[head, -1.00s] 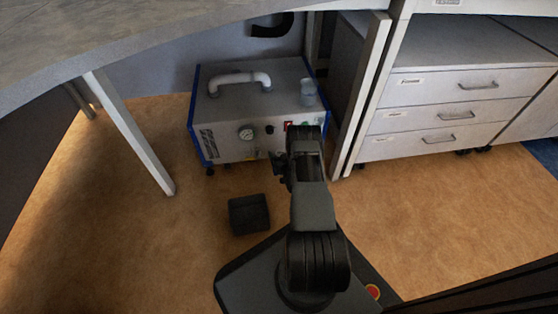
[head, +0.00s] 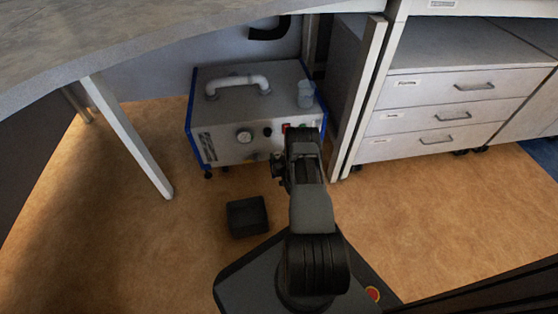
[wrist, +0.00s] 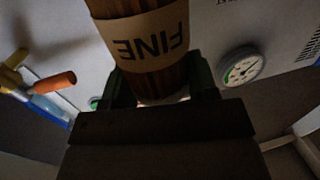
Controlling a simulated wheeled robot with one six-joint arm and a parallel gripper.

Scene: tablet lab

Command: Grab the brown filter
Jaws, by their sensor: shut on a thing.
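The brown filter (wrist: 150,52) is a ribbed brown cylinder with a tan band reading "FINE", upside down at the top centre of the wrist view. My gripper (wrist: 160,86) is shut on its lower end, with a dark finger on each side. The filter's upper end is outside the wrist view. I cannot tell whether it is still joined to the grey machine (head: 226,148) behind it. In the head view my arm hides the gripper and the filter in front of the machine's right side.
The wrist view shows a round gauge (wrist: 241,66) on the right and an orange-tipped yellow valve (wrist: 52,82) on the left. A black box (head: 247,216) lies on the floor. A table leg (head: 127,137) and white drawers (head: 445,112) flank the machine.

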